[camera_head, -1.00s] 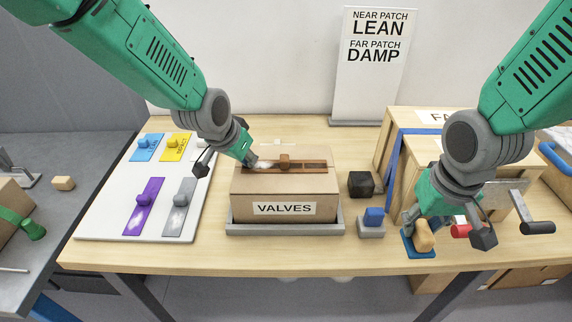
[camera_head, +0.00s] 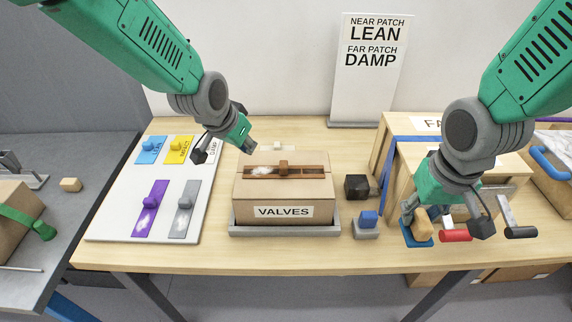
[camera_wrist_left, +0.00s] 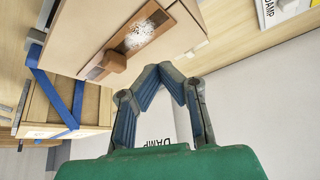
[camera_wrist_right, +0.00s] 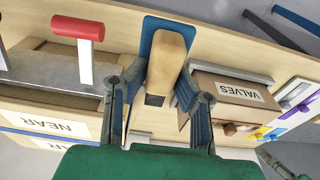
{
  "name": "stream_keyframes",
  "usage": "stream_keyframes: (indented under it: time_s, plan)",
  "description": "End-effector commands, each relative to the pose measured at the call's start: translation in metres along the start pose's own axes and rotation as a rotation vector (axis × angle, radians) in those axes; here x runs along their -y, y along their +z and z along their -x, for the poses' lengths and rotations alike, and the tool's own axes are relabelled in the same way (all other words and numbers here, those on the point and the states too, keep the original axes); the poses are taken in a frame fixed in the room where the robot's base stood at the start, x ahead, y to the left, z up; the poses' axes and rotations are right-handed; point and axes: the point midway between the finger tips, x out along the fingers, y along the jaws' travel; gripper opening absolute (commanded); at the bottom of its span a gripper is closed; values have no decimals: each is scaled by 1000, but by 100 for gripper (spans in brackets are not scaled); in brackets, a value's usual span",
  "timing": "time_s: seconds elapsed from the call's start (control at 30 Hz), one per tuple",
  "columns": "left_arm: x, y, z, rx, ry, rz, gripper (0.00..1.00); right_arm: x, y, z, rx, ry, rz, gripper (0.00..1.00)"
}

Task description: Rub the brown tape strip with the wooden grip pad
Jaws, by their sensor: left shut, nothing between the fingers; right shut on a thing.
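The brown tape strip (camera_head: 306,171) lies across the top of the VALVES carton (camera_head: 245,206), with a raised brown knob (camera_head: 284,167) midway and a whitish speckled patch (camera_head: 262,171) on its left part. The strip also shows in the left wrist view (camera_wrist_left: 150,32). My left gripper (camera_head: 248,148) is shut and empty, above and behind the carton's back left corner, apart from the strip. My right gripper (camera_head: 418,220) is shut on the wooden grip pad (camera_head: 425,220), a tan block on a blue base, near the table's front right. The pad also shows in the right wrist view (camera_wrist_right: 168,60).
A white board (camera_head: 106,216) with coloured strips lies at the left. A dark cube (camera_head: 357,187) and a blue-topped grey block (camera_head: 367,222) stand between carton and pad. A red-handled tool (camera_head: 456,236) is right of the pad.

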Motion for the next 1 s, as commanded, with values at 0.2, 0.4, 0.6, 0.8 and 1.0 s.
stream_keyframes:
  time_s: [0.2, 0.4, 0.6, 0.8, 1.0]
  plan:
    - [2, 2, 0, -1, 2, 2, 0, 2, 0, 0, 0, 2, 1, 0]
    - [1, 0, 17, -2, -1, 1, 0, 1, 0, 0, -1, 1, 1, 0]
    - [-2, -2, 59, -3, -2, -1, 0, 0, 1, 0, -1, 0, 0, 0]
    - [-3, -3, 96, -1, -3, -2, 0, 0, 0, -1, 0, 0, 0, 0]
    - [-4, -3, 114, 3, -2, -1, 0, 0, -1, -1, 0, 0, 1, 0]
